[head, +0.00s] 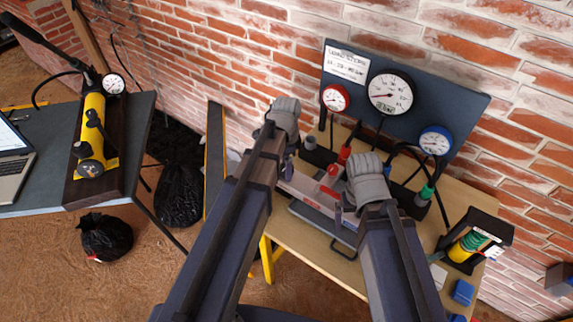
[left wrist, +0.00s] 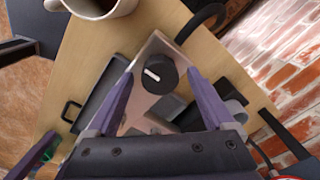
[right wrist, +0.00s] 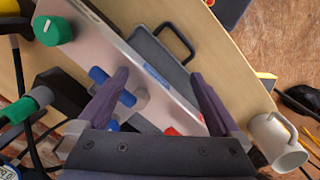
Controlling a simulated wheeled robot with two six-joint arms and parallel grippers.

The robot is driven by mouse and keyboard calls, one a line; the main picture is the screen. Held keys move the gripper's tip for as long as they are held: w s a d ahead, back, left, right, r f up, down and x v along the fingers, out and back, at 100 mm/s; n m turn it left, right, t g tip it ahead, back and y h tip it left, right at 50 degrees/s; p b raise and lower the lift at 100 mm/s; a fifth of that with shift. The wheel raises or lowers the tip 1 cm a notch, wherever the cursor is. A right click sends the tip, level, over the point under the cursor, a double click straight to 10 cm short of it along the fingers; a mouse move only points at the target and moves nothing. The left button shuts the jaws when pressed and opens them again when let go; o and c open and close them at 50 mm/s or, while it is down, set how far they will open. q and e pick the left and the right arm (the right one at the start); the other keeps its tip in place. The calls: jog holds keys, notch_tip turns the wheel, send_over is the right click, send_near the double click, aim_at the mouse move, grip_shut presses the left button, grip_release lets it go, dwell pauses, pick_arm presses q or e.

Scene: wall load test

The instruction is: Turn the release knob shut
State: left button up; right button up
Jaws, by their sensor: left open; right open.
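A round black knob (left wrist: 160,74) with a white pointer line sits on a pale panel in the left wrist view. My left gripper (left wrist: 157,68) is open over it, with a finger to each side; contact cannot be told. A green knob (right wrist: 52,31) with a white mark shows in the right wrist view, outside my right gripper. No readable label tells which is the release knob. In the head view my grippers and arms hide much of the panel.
A blue gauge board with a large white gauge (head: 390,94), a red gauge (head: 335,98) and a blue gauge (head: 435,141) stands against the brick wall. A mug (right wrist: 275,140) is on the bench. A yellow pump (head: 94,130) stands on the left table. Hoses run near my right gripper.

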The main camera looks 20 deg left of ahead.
pick_arm(q)
notch_tip(320, 180, up, 8)
jog(key=p, duration=0.7)
jog(key=shift+f, duration=0.15)
jog(key=shift+f, duration=0.15)
notch_tip(320, 180, down, 8)
jog(key=b, duration=0.7)
jog(key=shift+b, duration=0.3)
jog(key=shift+r, duration=0.2)
